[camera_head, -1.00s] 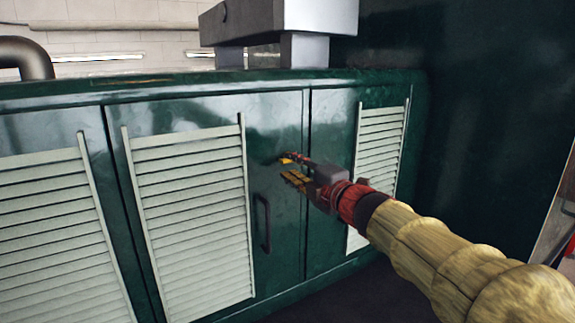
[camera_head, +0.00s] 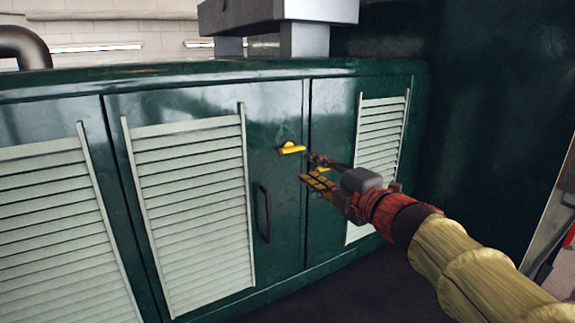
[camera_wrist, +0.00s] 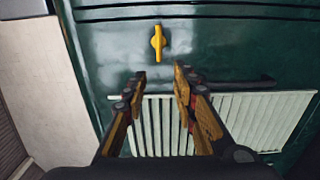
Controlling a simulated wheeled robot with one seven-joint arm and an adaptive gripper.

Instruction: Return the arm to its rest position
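My gripper (camera_head: 312,170) is in front of the green cabinet (camera_head: 270,110), right of a yellow latch handle (camera_head: 291,149) on its door. In the head view the latch lies level, apart from the fingers. In the wrist view my gripper (camera_wrist: 160,76) shows two fingers spread apart with nothing between them. The yellow latch (camera_wrist: 157,42) is beyond the fingertips there, with a clear gap. My arm reaches in from the lower right of the head view.
The cabinet doors carry pale louvred vents (camera_head: 190,215) and a dark vertical pull handle (camera_head: 264,212). A grey metal box (camera_head: 277,12) stands on top. A dark green wall (camera_head: 480,100) rises at the right. A dark pipe (camera_head: 28,45) is at the far left.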

